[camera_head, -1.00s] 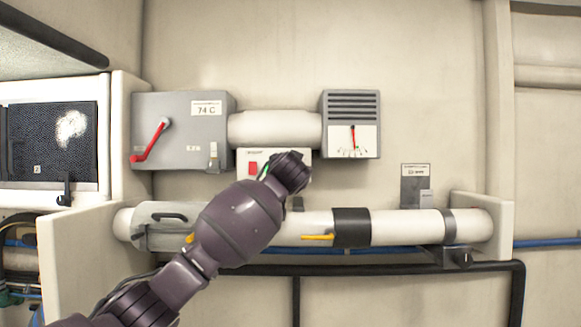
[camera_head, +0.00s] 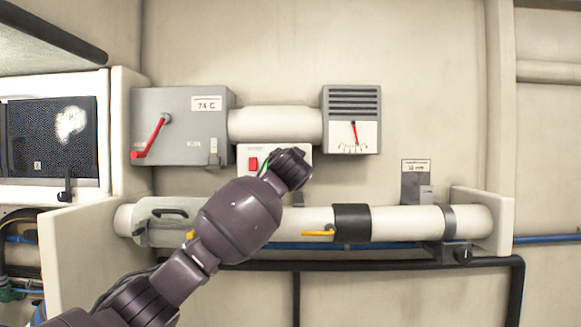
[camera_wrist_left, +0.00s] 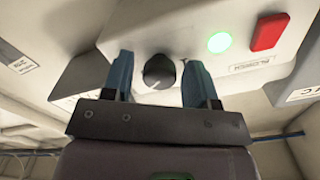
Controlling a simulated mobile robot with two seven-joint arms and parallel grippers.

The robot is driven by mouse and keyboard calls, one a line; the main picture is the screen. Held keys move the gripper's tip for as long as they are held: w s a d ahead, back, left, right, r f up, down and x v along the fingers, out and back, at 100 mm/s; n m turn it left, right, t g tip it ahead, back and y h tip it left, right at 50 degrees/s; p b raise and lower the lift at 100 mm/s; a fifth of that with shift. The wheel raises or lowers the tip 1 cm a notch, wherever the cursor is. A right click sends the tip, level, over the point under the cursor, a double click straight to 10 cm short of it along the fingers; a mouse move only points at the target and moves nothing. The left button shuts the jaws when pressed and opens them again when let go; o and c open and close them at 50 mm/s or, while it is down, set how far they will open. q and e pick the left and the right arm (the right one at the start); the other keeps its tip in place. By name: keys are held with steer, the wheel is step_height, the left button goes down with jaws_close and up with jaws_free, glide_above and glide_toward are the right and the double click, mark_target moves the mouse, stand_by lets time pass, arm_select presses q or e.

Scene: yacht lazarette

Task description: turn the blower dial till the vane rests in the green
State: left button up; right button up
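The blower box (camera_head: 247,164) is white with a red switch (camera_head: 253,163); my left arm covers part of its front in the head view. In the left wrist view, the dark round dial (camera_wrist_left: 159,71) sits on this box, with a lit green lamp (camera_wrist_left: 219,42) and the red switch beside it. My left gripper (camera_wrist_left: 159,78) is open, its two blue fingers on either side of the dial with a gap at each side. The vane (camera_head: 354,133) is a red needle on the gauge (camera_head: 368,138). It points down, slightly right; the coloured marks are too small to read. My right gripper is out of view.
A grey box with a red lever (camera_head: 150,138) stands left. A white pipe (camera_head: 276,125) joins it to the gauge housing. Below runs a large white pipe (camera_head: 395,225) with a yellow lever (camera_head: 317,233). A grey plate (camera_head: 415,184) stands on the right.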

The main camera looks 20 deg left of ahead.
arm_select(q)
steer(key=shift+o, duration=0.2)
steer(key=b+v, duration=0.3)
steer(key=v, duration=0.7)
steer(key=shift+s, duration=0.4)
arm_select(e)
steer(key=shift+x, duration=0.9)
arm_select(q)
steer(key=shift+d, duration=0.1)
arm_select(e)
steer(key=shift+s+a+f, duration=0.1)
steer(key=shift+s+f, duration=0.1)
